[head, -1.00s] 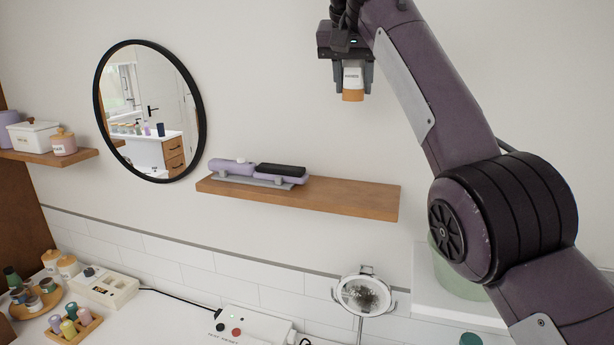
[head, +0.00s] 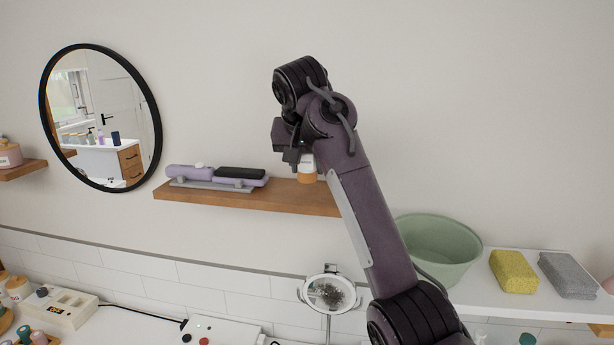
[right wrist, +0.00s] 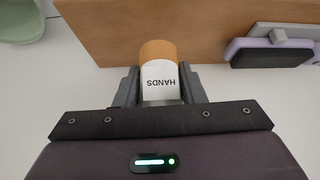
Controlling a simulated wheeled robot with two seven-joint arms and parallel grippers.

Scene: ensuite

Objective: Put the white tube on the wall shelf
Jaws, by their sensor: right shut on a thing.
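The white tube (head: 307,162) has an orange-brown cap at its lower end. It is upright in my right gripper (head: 301,160), whose fingers are shut on its sides. The wooden wall shelf (head: 240,200) is behind and below; in the head view the cap overlaps the shelf's right part. I cannot tell whether the cap touches the board. My forearm hides the shelf's right end. My left gripper is not in view.
A lilac hair tool on a grey stand (head: 215,178) fills the shelf's left part; the board between it and the tube is bare. A green bowl (head: 437,248), a yellow sponge (head: 513,272) and a grey cloth (head: 567,275) stand on a white ledge at right. A round mirror (head: 100,118) hangs at left.

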